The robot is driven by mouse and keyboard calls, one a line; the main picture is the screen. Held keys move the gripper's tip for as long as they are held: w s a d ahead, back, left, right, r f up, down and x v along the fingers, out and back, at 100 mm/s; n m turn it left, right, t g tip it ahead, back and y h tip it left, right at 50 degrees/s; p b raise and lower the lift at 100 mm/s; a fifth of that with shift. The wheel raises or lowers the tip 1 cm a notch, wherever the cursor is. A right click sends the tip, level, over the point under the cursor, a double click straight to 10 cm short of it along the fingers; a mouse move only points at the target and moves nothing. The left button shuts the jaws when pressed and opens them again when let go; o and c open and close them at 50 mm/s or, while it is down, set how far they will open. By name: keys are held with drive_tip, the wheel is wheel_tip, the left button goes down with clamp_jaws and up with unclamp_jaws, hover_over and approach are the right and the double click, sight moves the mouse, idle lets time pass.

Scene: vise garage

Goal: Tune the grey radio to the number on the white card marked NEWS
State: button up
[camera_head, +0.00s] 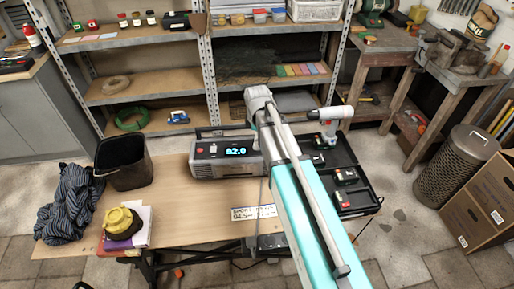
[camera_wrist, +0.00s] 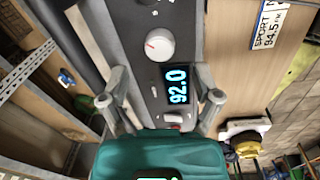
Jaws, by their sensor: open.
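The grey radio (camera_head: 228,155) stands on the wooden table, its lit display (camera_head: 236,151) facing me. In the head view my arm hides the gripper. White cards (camera_head: 253,212) lie on the table; the wrist view shows one card (camera_wrist: 270,25) reading SPORT 94.5. I cannot make out the word NEWS on any card.
A black case (camera_head: 349,197) with tools lies open at right. Metal shelves stand behind. The front middle of the table is clear.

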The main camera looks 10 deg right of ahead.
drive_tip(key=shift+w+f+b, duration=0.15)
drive_tip(key=shift+f+b, duration=1.7)
drive_tip(key=shift+f, duration=0.3)
clamp_jaws()
